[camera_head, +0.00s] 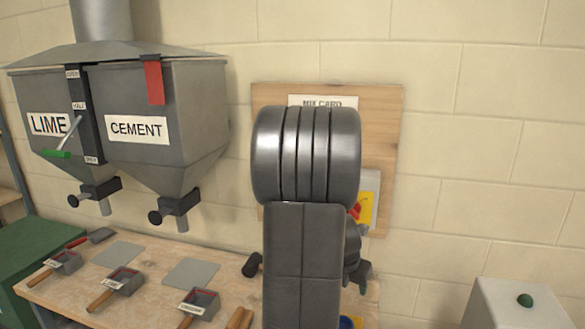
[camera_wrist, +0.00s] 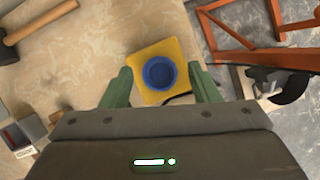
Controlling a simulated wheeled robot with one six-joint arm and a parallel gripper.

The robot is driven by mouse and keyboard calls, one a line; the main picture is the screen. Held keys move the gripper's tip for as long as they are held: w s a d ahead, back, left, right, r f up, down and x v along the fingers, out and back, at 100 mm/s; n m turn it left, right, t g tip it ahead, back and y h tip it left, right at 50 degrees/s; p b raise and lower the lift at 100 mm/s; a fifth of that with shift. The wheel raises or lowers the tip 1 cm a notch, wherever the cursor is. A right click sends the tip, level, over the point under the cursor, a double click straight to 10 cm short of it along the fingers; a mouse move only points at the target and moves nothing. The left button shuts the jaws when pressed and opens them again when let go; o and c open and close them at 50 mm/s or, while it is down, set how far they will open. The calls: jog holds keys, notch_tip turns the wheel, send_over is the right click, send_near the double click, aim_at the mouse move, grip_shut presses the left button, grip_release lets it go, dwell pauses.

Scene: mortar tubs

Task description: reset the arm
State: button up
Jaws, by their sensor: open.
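My gripper (camera_wrist: 160,88) is open in the wrist view, its two green fingers apart with nothing between them. Below it on the bench lies a yellow square (camera_wrist: 183,50) with a round blue tub (camera_wrist: 160,72) on it, seen between the fingers. I cannot tell the exact height of the fingers above it. In the head view my own arm stands upright in the middle and hides much of the board and bench behind it; the fingers are not clearly seen there.
Grey LIME and CEMENT hoppers (camera_head: 137,128) hang above the wooden bench (camera_head: 60,290) at left. Scoops such as this one (camera_head: 200,302) lie on the bench. A mix card board (camera_head: 385,130) is on the wall. An orange frame (camera_wrist: 285,58) stands right in the wrist view. A green-buttoned box (camera_head: 505,305) is at right.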

jog(key=f, duration=0.2)
jog(key=f+b, duration=0.1)
jog(key=f, duration=0.2)
jog(key=f+b, duration=0.1)
jog(key=f, duration=0.2)
jog(key=shift+a+f, duration=0.15)
jog(key=shift+a, duration=0.35)
jog(key=v, duration=0.2)
jog(key=shift+s+r+p, duration=0.2)
jog(key=shift+r+p, duration=0.15)
jog(key=shift+a+r, duration=0.1)
jog(key=shift+a, duration=0.05)
